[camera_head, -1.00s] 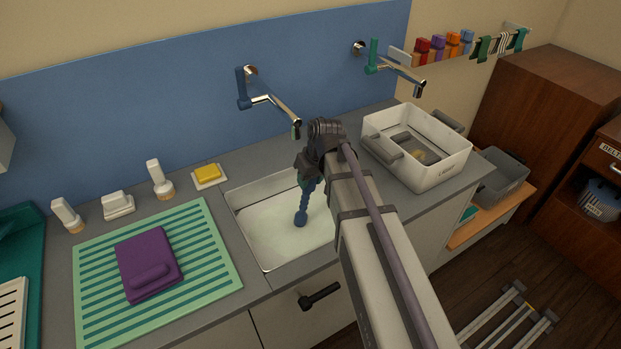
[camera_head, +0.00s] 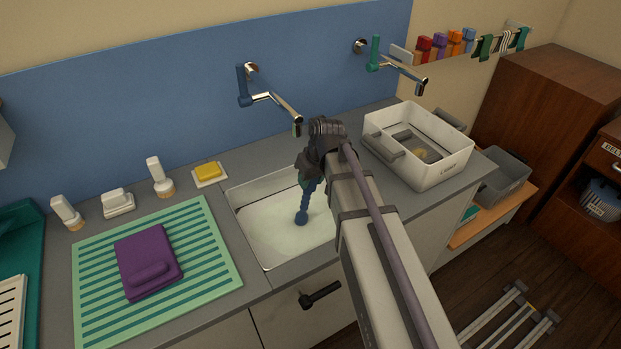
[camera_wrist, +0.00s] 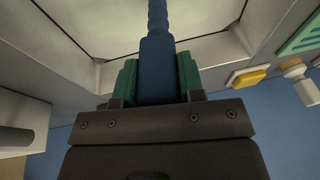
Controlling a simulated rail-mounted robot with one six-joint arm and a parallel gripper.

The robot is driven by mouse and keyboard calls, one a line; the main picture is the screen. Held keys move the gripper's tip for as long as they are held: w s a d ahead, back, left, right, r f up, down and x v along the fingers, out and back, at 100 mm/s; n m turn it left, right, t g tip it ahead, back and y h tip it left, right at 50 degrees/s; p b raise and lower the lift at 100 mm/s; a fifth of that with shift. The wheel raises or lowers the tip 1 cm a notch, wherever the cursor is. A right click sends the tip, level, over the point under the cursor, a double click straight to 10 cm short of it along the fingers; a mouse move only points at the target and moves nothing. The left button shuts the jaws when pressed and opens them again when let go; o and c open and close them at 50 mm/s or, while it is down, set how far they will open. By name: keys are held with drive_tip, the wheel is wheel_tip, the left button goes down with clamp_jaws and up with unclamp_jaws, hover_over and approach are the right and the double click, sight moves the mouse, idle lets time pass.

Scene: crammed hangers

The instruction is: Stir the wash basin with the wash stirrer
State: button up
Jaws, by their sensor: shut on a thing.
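The wash basin (camera_head: 262,222) is a white sink set in the grey counter, holding pale liquid. The blue wash stirrer (camera_head: 303,208) points down into the basin, its rounded end at the liquid. My gripper (camera_head: 308,172) is above the basin and shut on the stirrer's upper part. In the wrist view, the stirrer (camera_wrist: 158,62) runs from between the green fingers of my gripper (camera_wrist: 158,80) toward the basin (camera_wrist: 215,20). My arm hides the basin's right side in the head view.
Two wall taps, one blue (camera_head: 243,88) and one green (camera_head: 375,55), stand behind. A white tub (camera_head: 441,172) is right of the basin. A striped mat (camera_head: 210,262) with a folded purple cloth (camera_head: 146,258), a yellow sponge (camera_head: 209,171) and brushes (camera_head: 158,178) are left.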

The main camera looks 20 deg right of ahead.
drive_tip(key=shift+f+b, duration=0.45)
drive_tip(key=shift+f, duration=0.05)
drive_tip(key=shift+r, duration=0.2)
idle(0.5)
